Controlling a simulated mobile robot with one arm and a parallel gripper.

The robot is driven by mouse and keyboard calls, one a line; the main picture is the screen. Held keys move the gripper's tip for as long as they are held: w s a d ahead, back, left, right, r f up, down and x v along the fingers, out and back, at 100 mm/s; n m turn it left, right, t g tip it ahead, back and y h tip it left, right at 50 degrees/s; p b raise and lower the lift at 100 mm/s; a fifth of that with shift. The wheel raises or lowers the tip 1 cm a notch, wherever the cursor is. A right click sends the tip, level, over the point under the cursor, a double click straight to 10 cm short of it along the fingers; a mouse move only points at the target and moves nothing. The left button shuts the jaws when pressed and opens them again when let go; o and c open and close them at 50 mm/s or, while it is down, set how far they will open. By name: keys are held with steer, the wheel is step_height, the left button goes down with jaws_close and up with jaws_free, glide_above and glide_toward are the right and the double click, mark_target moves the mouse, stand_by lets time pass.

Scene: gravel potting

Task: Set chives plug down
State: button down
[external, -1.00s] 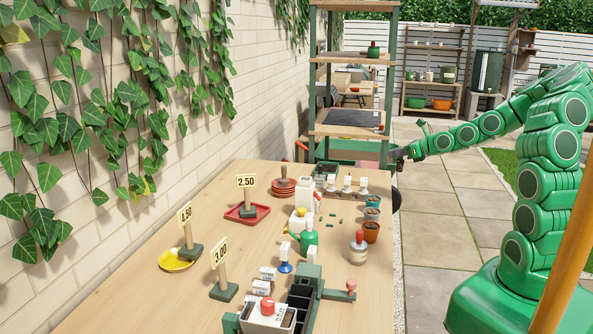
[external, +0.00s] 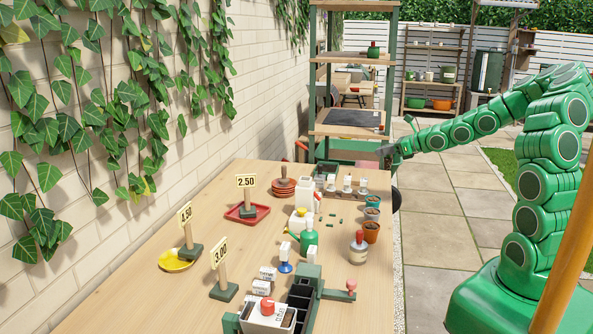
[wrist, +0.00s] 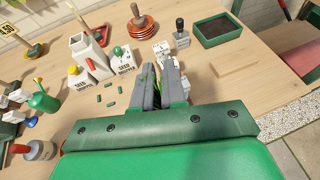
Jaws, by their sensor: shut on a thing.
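My gripper (wrist: 160,72) points down over the wooden table in the wrist view, its two grey fingers close together. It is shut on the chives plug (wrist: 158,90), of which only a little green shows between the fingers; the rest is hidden. In the external view my gripper (external: 392,152) is at the table's far right edge, and the plug cannot be made out there.
A green-rimmed tray (wrist: 238,38) and a black-knobbed stamp (wrist: 181,38) lie beyond my fingers. White seed hoppers (wrist: 88,70) and small green pellets stand left. White blocks are close behind the fingers. Bare wood (wrist: 262,68) shows at right.

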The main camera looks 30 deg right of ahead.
steer(key=s+a+r+n+g+y, duration=0.1)
steer(key=s+a+n+g+y, duration=0.25)
steer(key=a, duration=0.45)
steer(key=s+a+n+g+y, duration=0.2)
steer(key=s+a+n, duration=0.15)
steer(key=a, duration=0.55)
steer(key=s+a+f+n+g+y, duration=0.1)
steer(key=s+a+n+g, duration=0.25)
steer(key=s, duration=0.45)
steer(key=s+a+f+n+g, duration=0.25)
steer(key=s+a, duration=0.25)
steer(key=s, duration=0.3)
steer(key=shift+m+g, duration=0.25)
steer(key=shift+m, duration=0.15)
steer(key=w+a+f, duration=0.1)
steer(key=w+f, duration=0.2)
steer(key=w, duration=0.1)
steer(key=w+a+f, duration=0.2)
steer(key=w+f, duration=0.1)
steer(key=w, duration=0.1)
steer(key=w+a+f, duration=0.2)
steer(key=w+f, duration=0.1)
steer(key=w, duration=0.1)
steer(key=shift+w+a+f, duration=0.2)
steer(key=shift+w+f, duration=0.05)
steer(key=shift+w, duration=0.15)
steer(key=shift+f, duration=1.35)
steer(key=shift+f, duration=0.1)
